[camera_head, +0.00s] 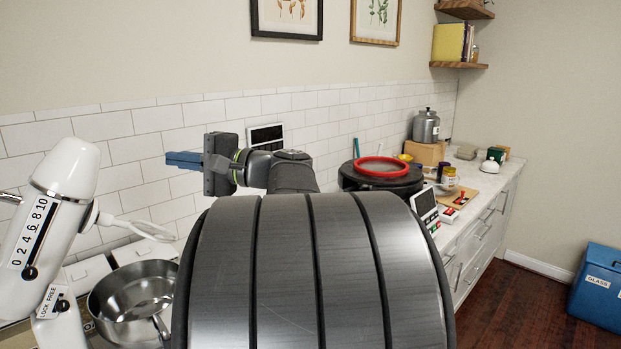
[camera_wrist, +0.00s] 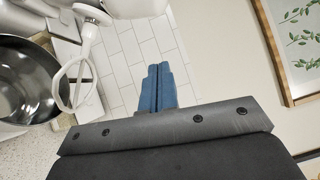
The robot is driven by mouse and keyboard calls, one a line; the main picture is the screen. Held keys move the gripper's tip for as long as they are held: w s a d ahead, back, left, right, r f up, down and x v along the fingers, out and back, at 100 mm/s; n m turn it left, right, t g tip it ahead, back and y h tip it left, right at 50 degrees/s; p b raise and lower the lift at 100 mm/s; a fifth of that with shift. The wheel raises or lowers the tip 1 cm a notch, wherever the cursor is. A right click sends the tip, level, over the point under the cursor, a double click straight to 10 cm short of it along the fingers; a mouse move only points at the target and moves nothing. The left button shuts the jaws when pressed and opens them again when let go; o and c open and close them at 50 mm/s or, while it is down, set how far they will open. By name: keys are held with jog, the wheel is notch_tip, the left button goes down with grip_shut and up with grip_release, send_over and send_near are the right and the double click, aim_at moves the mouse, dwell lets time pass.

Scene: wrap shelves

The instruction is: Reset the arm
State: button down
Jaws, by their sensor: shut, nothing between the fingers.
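My gripper (camera_head: 184,160) is raised in front of the tiled wall in the head view, its blue fingers pointing left. In the wrist view my gripper (camera_wrist: 158,68) shows its two blue fingers side by side and touching, with nothing between them. My own large dark arm link fills the lower middle of the head view and hides the counter behind it.
A round black appliance with a red ring (camera_head: 382,167) is right of my arm. A blue glass bin (camera_head: 598,285) sits on the floor.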

jog(key=s+a, duration=0.1)
jog(key=a, duration=0.9)
jog(key=shift+s+a+r, duration=0.25)
jog(key=shift+a+r, duration=0.05)
jog(key=shift+r, duration=0.15)
